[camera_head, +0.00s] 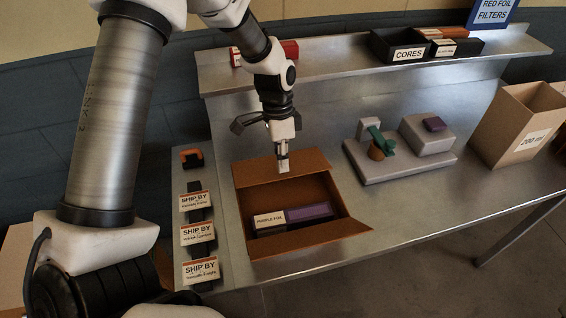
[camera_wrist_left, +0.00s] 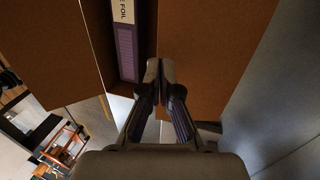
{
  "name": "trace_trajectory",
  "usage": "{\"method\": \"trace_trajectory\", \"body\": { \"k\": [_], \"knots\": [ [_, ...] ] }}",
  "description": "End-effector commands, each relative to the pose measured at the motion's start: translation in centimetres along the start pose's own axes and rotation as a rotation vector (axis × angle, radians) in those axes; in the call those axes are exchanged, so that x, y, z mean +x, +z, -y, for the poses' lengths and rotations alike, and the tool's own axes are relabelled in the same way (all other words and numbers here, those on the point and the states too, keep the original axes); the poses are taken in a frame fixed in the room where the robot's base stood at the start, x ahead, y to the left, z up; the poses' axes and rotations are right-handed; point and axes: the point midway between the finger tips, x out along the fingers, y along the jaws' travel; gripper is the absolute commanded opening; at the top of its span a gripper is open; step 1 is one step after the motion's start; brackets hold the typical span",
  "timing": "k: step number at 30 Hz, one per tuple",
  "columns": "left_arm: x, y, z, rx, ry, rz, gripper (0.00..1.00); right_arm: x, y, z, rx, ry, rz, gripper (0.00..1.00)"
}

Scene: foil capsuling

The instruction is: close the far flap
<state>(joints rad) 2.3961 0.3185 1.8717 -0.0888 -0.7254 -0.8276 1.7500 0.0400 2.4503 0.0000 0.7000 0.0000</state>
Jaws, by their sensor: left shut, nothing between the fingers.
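The open brown carton (camera_head: 240,225) stands on the steel table. Its far flap (camera_head: 312,160) is open at the back edge of the opening. A near flap (camera_head: 310,243) is also folded out at the front. Inside lie a box labelled purple foil (camera_head: 270,220) and a purple box (camera_head: 310,211); a labelled purple box also shows in the left wrist view (camera_wrist_left: 126,45). My left gripper (camera_head: 283,166) is shut and empty, pointing down at the far flap. In the left wrist view its fingertips (camera_wrist_left: 162,70) overlap brown cardboard (camera_wrist_left: 205,50); contact is unclear. My right gripper is out of view.
Several ship-by labelled holders (camera_head: 198,235) line the left side. A grey fixture (camera_head: 400,165) with a green part stands to the right. An open 200 ml carton (camera_head: 515,130) is at the far right. A shelf with a cores bin (camera_head: 395,50) runs behind.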

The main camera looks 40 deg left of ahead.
Motion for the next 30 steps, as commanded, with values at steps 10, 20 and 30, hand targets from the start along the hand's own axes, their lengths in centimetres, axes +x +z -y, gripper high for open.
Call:
{"method": "trace_trajectory", "body": {
  "k": [10,20,30],
  "knots": [
    [1.7,0.0,0.0,0.000,-0.001,0.000,0.00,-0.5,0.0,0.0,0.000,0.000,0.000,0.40],
    [2.9,0.0,-0.3,0.003,-0.095,0.007,0.00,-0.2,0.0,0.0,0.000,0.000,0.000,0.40],
    [5.2,-0.1,-0.3,0.000,-0.210,-0.001,0.00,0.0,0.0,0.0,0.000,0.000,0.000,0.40]
  ]
}}
